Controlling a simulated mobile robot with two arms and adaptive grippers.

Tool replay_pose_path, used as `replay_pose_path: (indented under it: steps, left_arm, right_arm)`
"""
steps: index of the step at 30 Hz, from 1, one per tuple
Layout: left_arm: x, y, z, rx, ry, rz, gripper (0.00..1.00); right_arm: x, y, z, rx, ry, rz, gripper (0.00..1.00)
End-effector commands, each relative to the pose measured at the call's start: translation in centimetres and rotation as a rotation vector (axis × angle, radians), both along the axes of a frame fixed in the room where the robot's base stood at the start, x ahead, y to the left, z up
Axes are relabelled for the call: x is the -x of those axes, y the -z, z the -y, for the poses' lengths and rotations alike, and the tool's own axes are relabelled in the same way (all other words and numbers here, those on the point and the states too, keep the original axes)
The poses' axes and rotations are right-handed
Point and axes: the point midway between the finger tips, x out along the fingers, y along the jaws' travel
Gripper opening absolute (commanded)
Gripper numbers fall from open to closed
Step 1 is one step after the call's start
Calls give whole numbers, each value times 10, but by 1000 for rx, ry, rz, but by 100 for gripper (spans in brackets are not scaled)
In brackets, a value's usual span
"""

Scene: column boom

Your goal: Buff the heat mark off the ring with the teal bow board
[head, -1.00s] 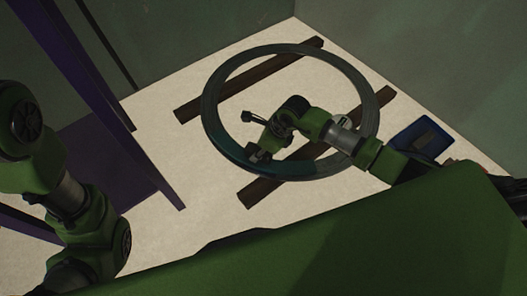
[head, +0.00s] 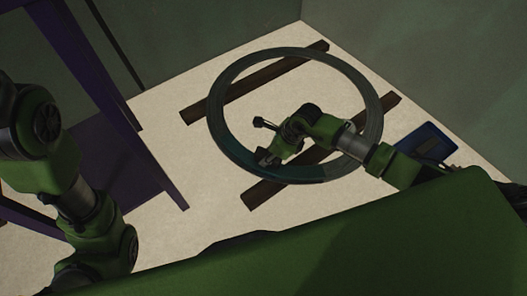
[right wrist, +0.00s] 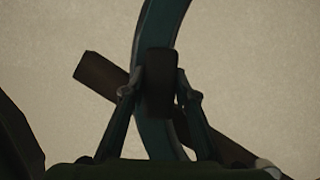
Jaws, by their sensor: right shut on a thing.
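The large ring (head: 374,90) lies flat across two dark beams. Its lower-left stretch (head: 237,163) looks blue-teal against the grey of the rest; I cannot tell the exact edges of the heat mark. My right gripper (head: 267,158) is at the lower-left part of the ring in the head view. In the right wrist view its two fingers are shut on a dark block-like board (right wrist: 159,85), over the teal ring band (right wrist: 160,22). The board looks nearly black here, and I cannot tell whether it touches the ring. My left arm is at the left; its gripper is out of view.
A dark beam (head: 214,104) lies under the ring's far side and another (head: 262,193) under its near side. A blue tray (head: 446,149) sits right of the ring. A purple frame (head: 152,172) stands at the left. Walls close the back and right.

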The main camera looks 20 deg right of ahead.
Motion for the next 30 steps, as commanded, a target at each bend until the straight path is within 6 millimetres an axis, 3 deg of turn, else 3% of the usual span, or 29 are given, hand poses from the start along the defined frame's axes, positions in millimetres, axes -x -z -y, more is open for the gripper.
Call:
replay_pose_path:
  steps: [17,30]
  left_arm:
    - [-5,3,0,-1,-1,-16,42]
    - [-4,4,1,-6,-3,-14,42]
  right_arm:
    - [6,1,7,2,-1,0,2]
    - [-7,2,-10,2,-2,-1,2]
